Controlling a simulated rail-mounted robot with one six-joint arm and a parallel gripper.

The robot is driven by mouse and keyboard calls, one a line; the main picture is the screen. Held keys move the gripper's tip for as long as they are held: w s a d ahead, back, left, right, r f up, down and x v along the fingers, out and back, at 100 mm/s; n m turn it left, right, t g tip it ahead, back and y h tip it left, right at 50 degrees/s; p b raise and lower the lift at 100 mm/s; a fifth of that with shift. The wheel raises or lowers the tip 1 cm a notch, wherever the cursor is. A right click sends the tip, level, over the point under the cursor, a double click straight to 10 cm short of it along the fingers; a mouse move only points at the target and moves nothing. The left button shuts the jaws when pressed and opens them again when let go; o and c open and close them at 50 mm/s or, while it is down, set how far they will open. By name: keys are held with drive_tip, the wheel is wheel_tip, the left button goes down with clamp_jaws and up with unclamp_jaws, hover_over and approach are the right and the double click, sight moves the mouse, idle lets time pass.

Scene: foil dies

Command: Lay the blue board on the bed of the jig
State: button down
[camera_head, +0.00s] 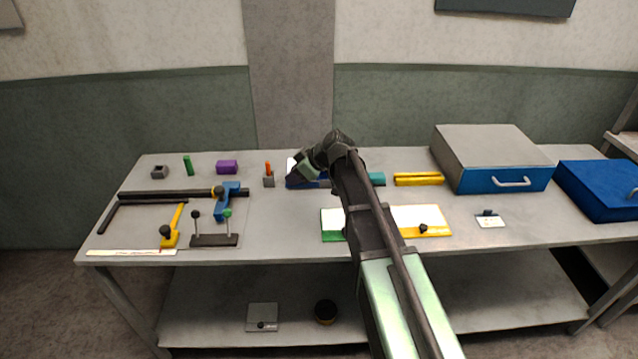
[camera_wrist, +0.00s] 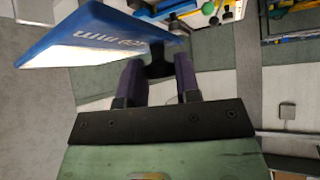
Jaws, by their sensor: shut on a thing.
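The blue board (camera_wrist: 108,42) fills the upper left of the wrist view, tilted, with white lettering on its blue side. My gripper (camera_wrist: 157,78) is shut on the dark knob at the board's near edge, between its purple fingers. In the head view my gripper (camera_head: 303,168) is above the back middle of the table; the arm hides most of what it holds. The jig appears to be the group at the table's left: dark bars (camera_head: 165,195), a blue bracket (camera_head: 228,203), a yellow lever (camera_head: 172,228) and a dark base with two posts (camera_head: 213,240). Its bed looks bare.
A green-edged board (camera_head: 333,225) and a yellow-edged board (camera_head: 420,222) lie right of the jig. A purple block (camera_head: 227,167), a green peg (camera_head: 188,165) and yellow bars (camera_head: 418,179) stand along the back. A large grey-topped blue case (camera_head: 490,158) is at the right.

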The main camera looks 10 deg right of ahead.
wheel_tip(320, 180, down, 19)
drive_tip(key=b, duration=1.6)
drive_tip(key=shift+r+b, duration=0.15)
drive_tip(key=shift+b, duration=0.25)
drive_tip(key=shift+r, duration=0.25)
drive_tip(key=shift+f, duration=0.15)
drive_tip(key=c, duration=0.8)
unclamp_jaws()
